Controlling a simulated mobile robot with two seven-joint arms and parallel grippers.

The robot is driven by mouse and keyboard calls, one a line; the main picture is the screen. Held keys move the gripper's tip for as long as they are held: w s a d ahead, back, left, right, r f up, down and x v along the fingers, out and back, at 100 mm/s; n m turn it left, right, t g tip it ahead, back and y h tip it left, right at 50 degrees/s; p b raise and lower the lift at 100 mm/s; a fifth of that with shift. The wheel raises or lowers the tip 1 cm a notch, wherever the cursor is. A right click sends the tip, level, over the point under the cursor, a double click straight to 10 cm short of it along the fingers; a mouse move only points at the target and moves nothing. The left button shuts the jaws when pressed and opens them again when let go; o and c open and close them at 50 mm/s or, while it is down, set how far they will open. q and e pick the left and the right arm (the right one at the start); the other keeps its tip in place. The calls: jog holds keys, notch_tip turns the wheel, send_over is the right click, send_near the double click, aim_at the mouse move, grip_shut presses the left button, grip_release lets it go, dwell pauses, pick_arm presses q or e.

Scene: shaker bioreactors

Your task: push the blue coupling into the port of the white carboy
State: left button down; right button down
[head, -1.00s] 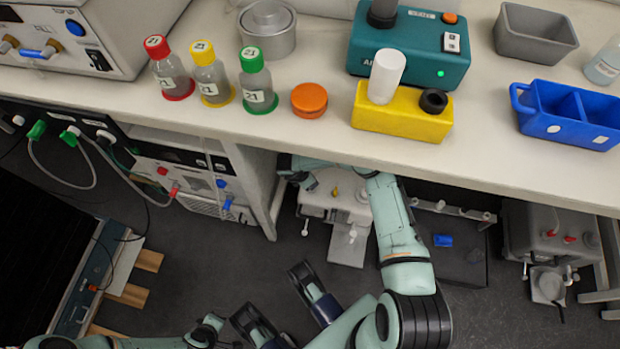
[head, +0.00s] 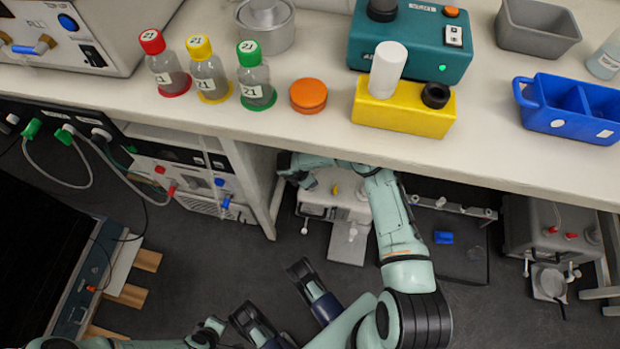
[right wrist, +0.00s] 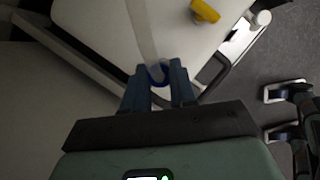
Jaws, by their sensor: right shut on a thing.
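My right gripper (right wrist: 158,74) is shut on the blue coupling (right wrist: 159,80). In the right wrist view the coupling shows as a small blue ring between the fingertips, with a pale translucent tube running up from it. A white body with a yellow part, apparently the white carboy (right wrist: 100,22), lies beyond the fingers. I cannot make out its port or whether the coupling touches it. In the head view a whitish unit (head: 345,213) with a yellow knob stands under the bench by my right arm's end; the right fingers are hidden there. My left gripper (head: 272,290) is open and empty over the floor.
The bench (head: 470,170) overhangs my right forearm. It carries capped bottles (head: 207,80), an orange lid (head: 308,95), a yellow block (head: 400,115) and a blue caddy (head: 570,110). A blue piece (head: 443,237) lies on a dark tray under it. Floor is clear around my left gripper.

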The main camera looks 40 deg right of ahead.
pick_arm(q)
jog(key=shift+f+b, duration=0.3)
pick_arm(e)
jog(key=shift+f, duration=0.95)
dwell(0.6)
jog(key=c, duration=0.8)
grip_release()
pick_arm(q)
jog(key=shift+t, duration=0.4)
jog(key=r+p, duration=0.1)
jog(key=w+r+p, duration=0.1)
jog(key=d+r, duration=0.1)
jog(key=r, duration=0.1)
jog(key=shift+w+p, duration=0.2)
jog(key=shift+p, duration=0.2)
pick_arm(e)
jog(key=v, duration=0.7)
jog(key=shift+a+r, duration=0.1)
jog(key=shift+r, duration=0.2)
